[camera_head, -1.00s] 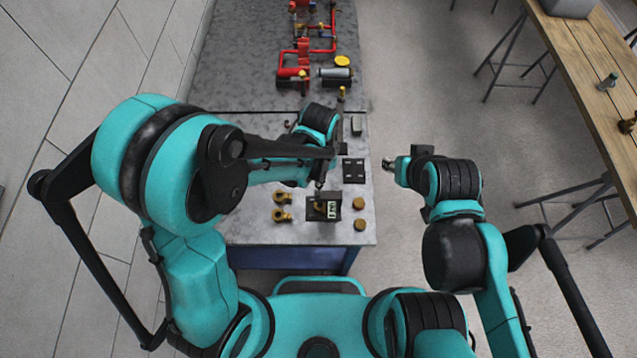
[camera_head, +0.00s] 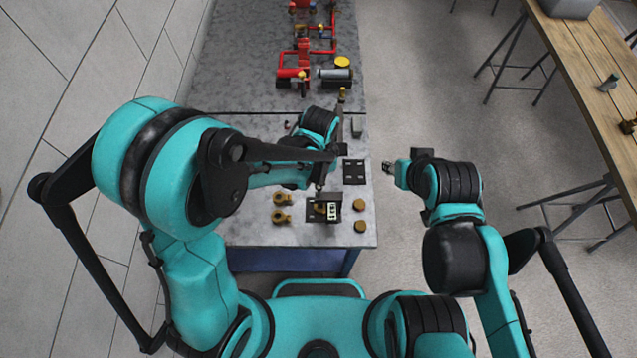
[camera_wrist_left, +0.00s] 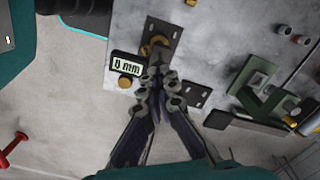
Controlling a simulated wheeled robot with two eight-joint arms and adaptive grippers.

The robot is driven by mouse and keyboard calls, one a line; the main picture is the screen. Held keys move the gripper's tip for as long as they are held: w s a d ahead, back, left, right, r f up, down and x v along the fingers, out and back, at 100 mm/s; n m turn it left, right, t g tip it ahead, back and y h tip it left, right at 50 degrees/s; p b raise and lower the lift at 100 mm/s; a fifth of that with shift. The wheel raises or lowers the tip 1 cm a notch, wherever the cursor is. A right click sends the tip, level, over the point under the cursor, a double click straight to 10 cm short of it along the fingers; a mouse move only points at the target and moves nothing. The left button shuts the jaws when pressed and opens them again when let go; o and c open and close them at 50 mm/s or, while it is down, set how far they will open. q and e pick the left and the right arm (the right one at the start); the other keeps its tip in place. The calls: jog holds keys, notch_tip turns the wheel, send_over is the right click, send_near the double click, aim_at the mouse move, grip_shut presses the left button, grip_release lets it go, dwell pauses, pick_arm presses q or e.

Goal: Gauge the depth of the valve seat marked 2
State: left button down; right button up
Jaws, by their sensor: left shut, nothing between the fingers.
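A small depth gauge with a white display (camera_head: 332,211) stands at a dark plate (camera_head: 318,219) near the front of the bench. In the left wrist view its display (camera_wrist_left: 127,67) shows a blurred digit and "mm". A brass part (camera_wrist_left: 156,45) sits on the dark plate (camera_wrist_left: 164,29). My left gripper (camera_wrist_left: 159,72) is shut and empty, its tips close beside the display and brass part; I cannot tell whether they touch. In the head view it is mostly hidden by my arm. My right gripper (camera_head: 388,168) hangs off the bench's right side. No number 2 is legible.
Two brass fittings (camera_head: 281,208) lie left of the gauge and two brass discs (camera_head: 360,204) right of it. A dark plate with holes (camera_head: 354,171) lies behind. Red pipework (camera_head: 303,60) fills the bench's far end. A wooden table (camera_head: 585,65) stands right.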

pick_arm(q)
jog(key=shift+f+b, duration=1.7)
jog(key=shift+f, duration=0.1)
jog(key=shift+r, duration=0.2)
jog(key=shift+r+p, duration=2.55)
jog(key=shift+r, duration=0.9)
jog(key=shift+f, duration=0.1)
jog(key=shift+a+b, duration=0.2)
jog(key=shift+b, duration=0.15)
jog(key=s+a+f+n+t+b, duration=0.2)
jog(key=a+f+n+t+b, duration=0.1)
jog(key=a+n+b, duration=0.3)
jog(key=s+a+f+n+t+b, duration=0.3)
jog(key=a+n+b, duration=0.3)
jog(key=a+b, duration=0.5)
jog(key=f+t+b, duration=0.1)
jog(key=b, duration=0.3)
jog(key=shift+a, duration=0.2)
